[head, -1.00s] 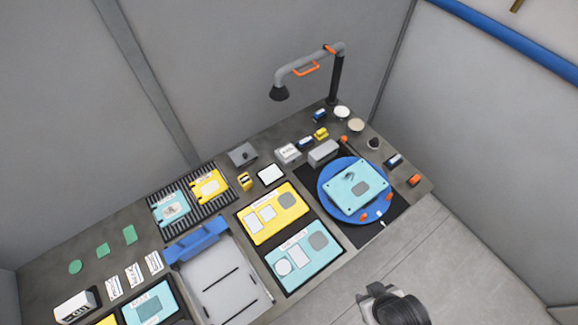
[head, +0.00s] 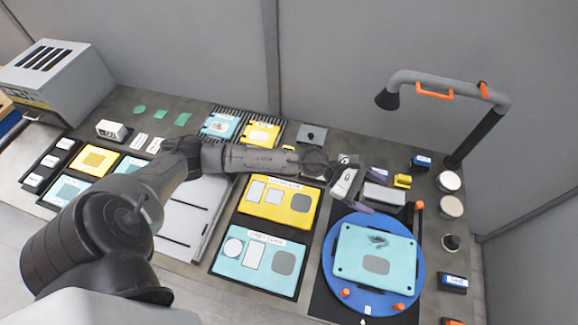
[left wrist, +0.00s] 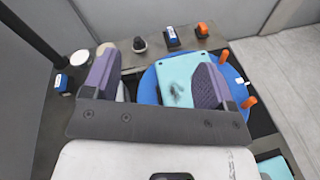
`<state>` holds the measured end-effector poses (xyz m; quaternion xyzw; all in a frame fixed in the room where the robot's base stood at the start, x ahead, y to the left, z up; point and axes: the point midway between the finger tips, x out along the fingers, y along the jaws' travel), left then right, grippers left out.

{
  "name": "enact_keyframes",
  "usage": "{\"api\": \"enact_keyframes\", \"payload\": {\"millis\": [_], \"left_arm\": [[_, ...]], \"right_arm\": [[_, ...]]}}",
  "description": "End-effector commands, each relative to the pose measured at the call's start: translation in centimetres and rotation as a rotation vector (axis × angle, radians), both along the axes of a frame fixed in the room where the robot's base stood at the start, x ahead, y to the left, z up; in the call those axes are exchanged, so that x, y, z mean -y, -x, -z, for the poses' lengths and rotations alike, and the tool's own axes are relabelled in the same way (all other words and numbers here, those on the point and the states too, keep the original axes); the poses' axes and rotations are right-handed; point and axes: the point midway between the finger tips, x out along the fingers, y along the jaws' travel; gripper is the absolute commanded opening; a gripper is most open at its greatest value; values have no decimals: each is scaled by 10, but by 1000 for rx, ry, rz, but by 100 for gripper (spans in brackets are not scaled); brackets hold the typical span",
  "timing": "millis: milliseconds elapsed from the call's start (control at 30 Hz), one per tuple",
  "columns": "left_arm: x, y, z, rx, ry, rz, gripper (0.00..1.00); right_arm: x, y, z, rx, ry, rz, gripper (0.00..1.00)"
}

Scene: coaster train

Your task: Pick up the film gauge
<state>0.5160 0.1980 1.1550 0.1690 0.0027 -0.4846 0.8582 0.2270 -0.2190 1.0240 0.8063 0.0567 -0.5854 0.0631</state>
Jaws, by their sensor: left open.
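No label readable here marks the film gauge, so I cannot tell which item it is. Small candidates at the back right of the bench are a yellow block (head: 402,181), a dark blue block (head: 421,161) and a grey box (head: 383,195). My left gripper (head: 362,188) is open, above the bench beside the grey box and the turntable's upper left edge. In the left wrist view its two purple fingers (left wrist: 155,72) stand wide apart with nothing held between them. My left forearm hides part of the bench's middle. My right gripper is not in view.
A blue turntable (head: 330,262) carries a light blue plate (head: 375,257). A grey lamp arm (head: 440,85) rises at the back right. Yellow (head: 303,218) and light blue (head: 232,262) panels lie left of the turntable. A dark cone (head: 451,242) stands to its right.

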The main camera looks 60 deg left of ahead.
Motion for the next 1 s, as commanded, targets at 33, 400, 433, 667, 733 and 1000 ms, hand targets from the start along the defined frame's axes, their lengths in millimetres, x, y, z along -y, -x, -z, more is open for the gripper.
{"api": "enact_keyframes", "payload": {"millis": [33, 400, 433, 667, 733, 1000], "left_arm": [[-25, -6, 32, 76, -205, 86, 79], [-251, 4, 107, 127, -1241, 684, 79], [-267, 7, 107, 108, -1282, 716, 79], [-336, 28, 100, -10, -1442, 872, 79], [-344, 30, 104, -26, -1457, 891, 79], [-347, 32, 147, -34, -1462, 904, 79]], "right_arm": [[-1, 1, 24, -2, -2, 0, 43], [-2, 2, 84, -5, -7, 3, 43], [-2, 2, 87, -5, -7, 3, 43], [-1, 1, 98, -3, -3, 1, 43], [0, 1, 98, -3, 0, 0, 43], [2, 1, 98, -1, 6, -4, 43]]}}
